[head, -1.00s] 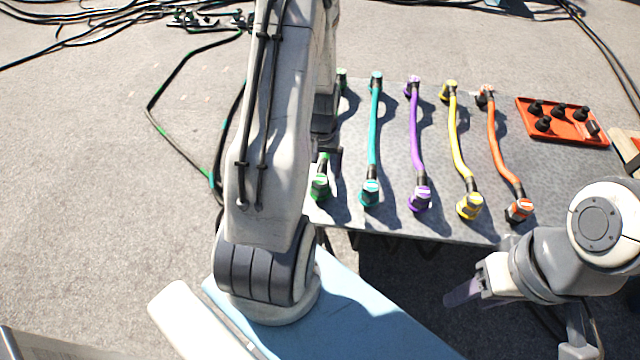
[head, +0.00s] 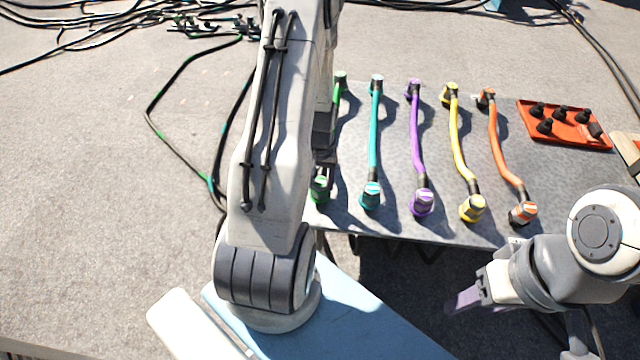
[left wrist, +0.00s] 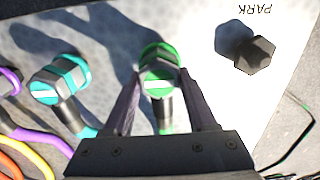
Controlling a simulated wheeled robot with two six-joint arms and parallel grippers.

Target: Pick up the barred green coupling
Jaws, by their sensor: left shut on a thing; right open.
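The barred green coupling (head: 320,191) is at the near left end of the table, partly hidden by my left arm. In the left wrist view the green coupling (left wrist: 160,68) shows a green ring and a pale bar across its face, with a dark stem below. My left gripper (head: 326,163) is shut on it; its two fingers (left wrist: 158,92) lie on either side of the coupling. My right gripper (head: 460,302) is open and empty, in front of the table's near edge.
Teal (head: 371,195), purple (head: 422,203), yellow (head: 472,208) and orange (head: 522,213) couplings end cables to the right. The teal coupling (left wrist: 60,80) is nearest. A black cap (left wrist: 252,54) stands by the word PARK. A red tray (head: 565,138) lies at the far right.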

